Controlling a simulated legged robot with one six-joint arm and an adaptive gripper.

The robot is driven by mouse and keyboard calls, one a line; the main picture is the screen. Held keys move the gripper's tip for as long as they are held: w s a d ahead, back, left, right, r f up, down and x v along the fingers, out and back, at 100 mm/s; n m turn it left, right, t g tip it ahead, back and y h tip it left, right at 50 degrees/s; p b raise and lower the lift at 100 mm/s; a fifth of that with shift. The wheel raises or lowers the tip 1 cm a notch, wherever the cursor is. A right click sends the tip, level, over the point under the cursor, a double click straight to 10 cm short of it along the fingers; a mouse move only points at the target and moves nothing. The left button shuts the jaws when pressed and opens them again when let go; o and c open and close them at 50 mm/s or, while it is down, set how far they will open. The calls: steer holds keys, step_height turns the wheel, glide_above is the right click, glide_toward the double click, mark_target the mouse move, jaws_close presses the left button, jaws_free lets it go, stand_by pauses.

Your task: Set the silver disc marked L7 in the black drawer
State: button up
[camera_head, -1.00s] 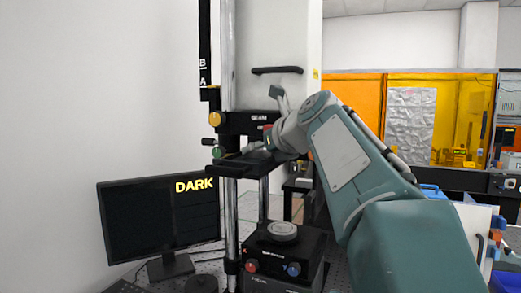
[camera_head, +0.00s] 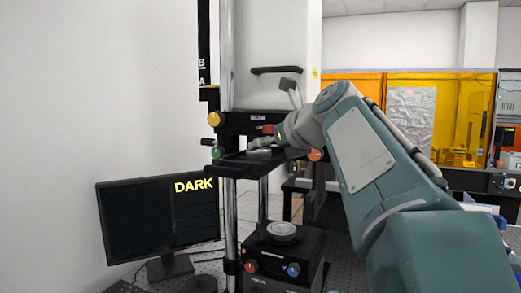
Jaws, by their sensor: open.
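The black drawer (camera_head: 232,164) sticks out of the tall instrument at mid height. A flat, light grey disc, seemingly the silver disc (camera_head: 262,152), lies on it near the right end, just below my fingers. Its marking is too small to read. My gripper (camera_head: 258,143) is open over the drawer, at the disc's upper edge, reaching in from the right. Whether a finger still touches the disc cannot be told. My gripper hides part of the drawer's back right.
Below the drawer, a round grey piece (camera_head: 283,231) sits on a black stage box (camera_head: 285,258) with red and blue knobs. A monitor (camera_head: 157,217) reading DARK stands at left. A chrome column (camera_head: 231,215) and coloured knobs flank the drawer.

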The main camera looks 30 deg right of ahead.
steer(key=v, duration=0.8)
steer(key=shift+s, duration=0.2)
steer(key=shift+a, duration=0.1)
steer(key=s+a+f+n+g, duration=0.25)
steer(key=a+f+n, duration=0.35)
steer(key=f+n, duration=0.35)
steer(key=s+a+f+n+g, duration=0.25)
steer(key=a+f+n, duration=0.25)
steer(key=f+n, duration=0.45)
steer(key=s+a+f+n+g, duration=0.1)
steer(key=s+f+n, duration=0.2)
steer(key=f+n, duration=0.2)
steer(key=s+a+f+n+g+h, duration=0.1)
steer(key=s+a+f+n, duration=0.1)
steer(key=f+n, duration=0.3)
steer(key=s+a+f+n, duration=0.2)
steer(key=s+f+n, duration=0.2)
steer(key=f, duration=0.5)
steer(key=shift+n+g, duration=0.4)
steer(key=shift+n, duration=0.5)
